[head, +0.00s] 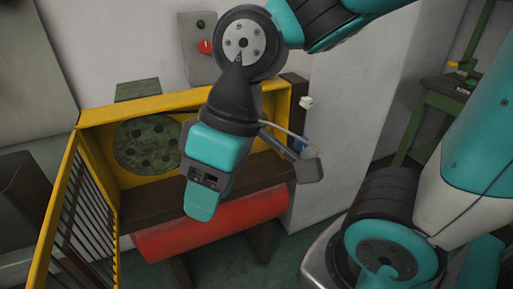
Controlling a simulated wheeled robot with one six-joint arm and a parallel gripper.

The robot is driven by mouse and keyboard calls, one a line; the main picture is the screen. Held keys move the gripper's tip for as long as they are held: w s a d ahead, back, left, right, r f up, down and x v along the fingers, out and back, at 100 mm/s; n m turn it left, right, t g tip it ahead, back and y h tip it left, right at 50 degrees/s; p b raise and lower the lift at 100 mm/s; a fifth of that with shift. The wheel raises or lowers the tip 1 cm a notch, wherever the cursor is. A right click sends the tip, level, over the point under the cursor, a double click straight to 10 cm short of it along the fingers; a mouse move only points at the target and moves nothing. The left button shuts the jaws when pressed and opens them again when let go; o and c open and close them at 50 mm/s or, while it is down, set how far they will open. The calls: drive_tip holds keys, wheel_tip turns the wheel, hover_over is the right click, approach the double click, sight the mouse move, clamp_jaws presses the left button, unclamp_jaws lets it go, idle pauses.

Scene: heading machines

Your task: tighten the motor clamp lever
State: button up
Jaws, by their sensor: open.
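My gripper (205,185) hangs in the middle of the head view, pointing down in front of the yellow-framed machine (118,112). It is open, and nothing shows held in it. I cannot make out the motor clamp lever for certain; my arm and gripper cover part of the machine. A red cylinder (165,243) lies horizontally below the machine's dark brown ledge (150,206), behind and below my gripper. A small white knob (306,102) and a blue part (303,144) show at the machine's right side; the blue part is partly hidden by my wrist.
A yellow barred guard (68,205) stands swung out at the left. A green perforated disc (145,146) sits inside the frame. A grey box with a red switch (205,46) is on the wall above. A green table (445,92) stands at the right. Some floor (285,255) is clear.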

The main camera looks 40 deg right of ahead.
drive_tip(key=w+d+f+m+t+y+b, duration=0.2)
drive_tip(key=w+d+f+m+t+b, duration=0.15)
drive_tip(key=w+f+b, duration=0.5)
drive_tip(key=w+d+f+m+t+y+b, duration=0.25)
drive_tip(key=w+f+t+b, duration=0.2)
drive_tip(key=f+b, duration=0.6)
drive_tip(key=w+d+f+m+t+h+b, duration=0.2)
drive_tip(key=d+f+m+t+h+b, duration=0.15)
drive_tip(key=d+b, duration=0.3)
drive_tip(key=w+d+f+m+t+h+b, duration=0.2)
drive_tip(key=d+m+t+b, duration=0.15)
drive_tip(key=d+b, duration=0.35)
drive_tip(key=w+d+f+m+t+h+b, duration=0.25)
drive_tip(key=d+m+b, duration=0.2)
drive_tip(key=d, duration=0.45)
drive_tip(key=shift+y, duration=0.25)
drive_tip(key=w, duration=0.5)
drive_tip(key=w+a, duration=0.1)
drive_tip(key=w, duration=0.9)
drive_tip(key=shift+w+a, duration=0.4)
clamp_jaws()
